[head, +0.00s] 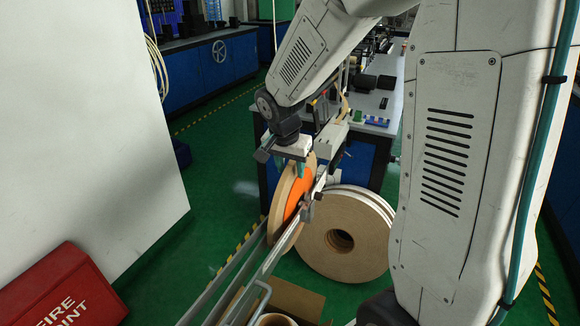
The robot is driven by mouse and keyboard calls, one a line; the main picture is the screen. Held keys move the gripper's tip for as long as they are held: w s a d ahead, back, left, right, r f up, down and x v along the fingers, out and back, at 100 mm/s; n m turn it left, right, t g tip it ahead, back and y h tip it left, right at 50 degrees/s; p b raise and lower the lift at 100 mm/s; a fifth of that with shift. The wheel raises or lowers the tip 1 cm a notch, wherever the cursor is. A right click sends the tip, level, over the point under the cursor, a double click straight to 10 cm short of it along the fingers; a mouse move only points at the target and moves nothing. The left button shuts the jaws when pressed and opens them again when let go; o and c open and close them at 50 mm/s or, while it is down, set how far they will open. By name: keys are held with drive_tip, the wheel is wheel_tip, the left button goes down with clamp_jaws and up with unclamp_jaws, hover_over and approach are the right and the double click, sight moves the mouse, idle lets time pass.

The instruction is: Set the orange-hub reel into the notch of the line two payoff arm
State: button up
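The orange-hub reel (289,196) stands upright on edge near the middle of the head view, its tan tape rim facing left and its orange face partly visible. Grey metal rails (235,278), which look like a payoff arm, run from the lower left up to the reel. One rail crosses in front of the orange face. I cannot make out a notch or whether the reel rests in one. My gripper (302,168) points down at the reel's top edge, its teal fingertips at the rim. The fingers overlap the reel, so their grip on it is unclear.
Large tan reels (318,254) lean together on the green floor right of the rails. An open cardboard box (296,299) is below. A blue-sided workbench (362,158) stands behind. A white panel (75,140) and red fire-point box (66,290) border the left.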

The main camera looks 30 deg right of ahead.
drive_tip(key=v, duration=0.8)
idle(0.5)
drive_tip(key=shift+s+f+n, duration=0.2)
drive_tip(key=shift+s+n, duration=0.2)
drive_tip(key=shift+n, duration=0.3)
drive_tip(key=s+a+r+n, duration=0.1)
drive_tip(key=s+a+n, duration=0.1)
drive_tip(key=s, duration=0.6)
drive_tip(key=s+a+r+n+y, duration=0.1)
drive_tip(key=s+n, duration=0.3)
drive_tip(key=s, duration=0.4)
drive_tip(key=s+a+r+n+y, duration=0.1)
drive_tip(key=s+a+r+n, duration=0.2)
drive_tip(key=s, duration=0.5)
drive_tip(key=shift+s+a+n, duration=0.15)
drive_tip(key=shift+s+n, duration=0.1)
drive_tip(key=shift+n, duration=0.15)
